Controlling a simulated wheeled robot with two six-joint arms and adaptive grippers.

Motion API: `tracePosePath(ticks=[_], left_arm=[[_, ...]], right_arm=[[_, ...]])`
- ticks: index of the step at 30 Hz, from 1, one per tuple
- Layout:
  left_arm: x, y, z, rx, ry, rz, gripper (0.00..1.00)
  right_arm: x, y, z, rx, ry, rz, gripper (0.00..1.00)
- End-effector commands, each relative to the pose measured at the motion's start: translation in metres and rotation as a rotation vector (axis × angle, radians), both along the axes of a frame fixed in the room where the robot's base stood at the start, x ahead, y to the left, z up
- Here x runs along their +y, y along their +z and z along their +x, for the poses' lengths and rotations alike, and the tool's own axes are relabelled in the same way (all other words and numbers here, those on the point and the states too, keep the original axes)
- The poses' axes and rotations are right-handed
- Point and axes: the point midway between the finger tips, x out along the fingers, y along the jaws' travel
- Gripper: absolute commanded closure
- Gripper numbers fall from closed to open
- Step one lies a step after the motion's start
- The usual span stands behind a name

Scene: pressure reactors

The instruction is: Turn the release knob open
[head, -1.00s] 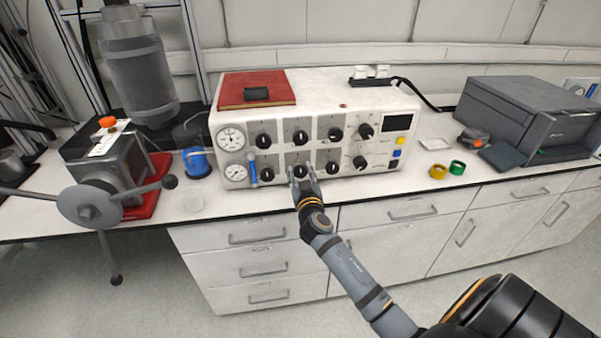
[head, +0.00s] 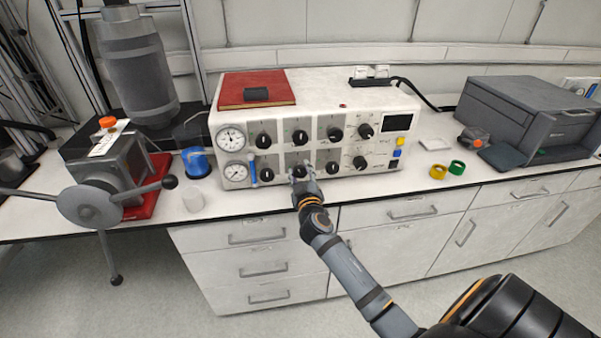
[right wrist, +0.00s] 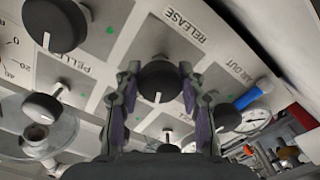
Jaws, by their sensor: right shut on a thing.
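The release knob (right wrist: 157,80) is a round black knob with a white pointer mark, next to the printed word RELEASE on the grey panel. In the right wrist view the pointer points toward the bottom of the picture. My right gripper (head: 303,177) is shut on this knob, with one finger on either side of it. In the head view the knob is in the lower row of the white control box (head: 300,90), mostly hidden behind the gripper. My left gripper is not in view.
Other black knobs (head: 334,168) sit close on both sides and above. Two gauges (head: 231,138) and a blue handle (head: 253,172) are left of the grip. A reactor with a spoked wheel (head: 87,207) stands at far left. Yellow and green rings (head: 457,167) lie right on the bench.

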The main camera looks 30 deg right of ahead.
Motion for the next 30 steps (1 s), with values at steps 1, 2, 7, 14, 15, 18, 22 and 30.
tracePosePath(ticks=[1, 2, 7, 14, 15, 18, 22, 30], left_arm=[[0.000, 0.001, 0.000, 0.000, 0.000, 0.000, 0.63], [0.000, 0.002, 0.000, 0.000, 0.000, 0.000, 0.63], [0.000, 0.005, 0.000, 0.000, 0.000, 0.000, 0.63], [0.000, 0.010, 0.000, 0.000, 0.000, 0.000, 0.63], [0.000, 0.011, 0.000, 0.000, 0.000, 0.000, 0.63], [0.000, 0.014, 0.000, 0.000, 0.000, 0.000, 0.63], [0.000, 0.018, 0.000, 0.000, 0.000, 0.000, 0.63], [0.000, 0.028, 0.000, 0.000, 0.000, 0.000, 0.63]], right_arm=[[0.000, 0.000, 0.000, 0.017, 0.000, -0.038, 0.92], [0.000, 0.000, 0.000, 0.028, 0.000, -0.065, 0.92], [0.000, 0.000, 0.000, 0.090, 0.000, -0.213, 0.92], [0.000, 0.000, 0.000, 0.174, 0.000, -0.416, 0.92], [0.000, 0.000, 0.000, 0.189, 0.001, -0.451, 0.92], [0.000, 0.001, 0.000, 0.225, 0.000, -0.539, 0.92], [0.000, 0.001, 0.000, 0.273, 0.000, -0.652, 0.92], [0.000, 0.001, 0.000, 0.370, 0.001, -0.890, 0.92]])
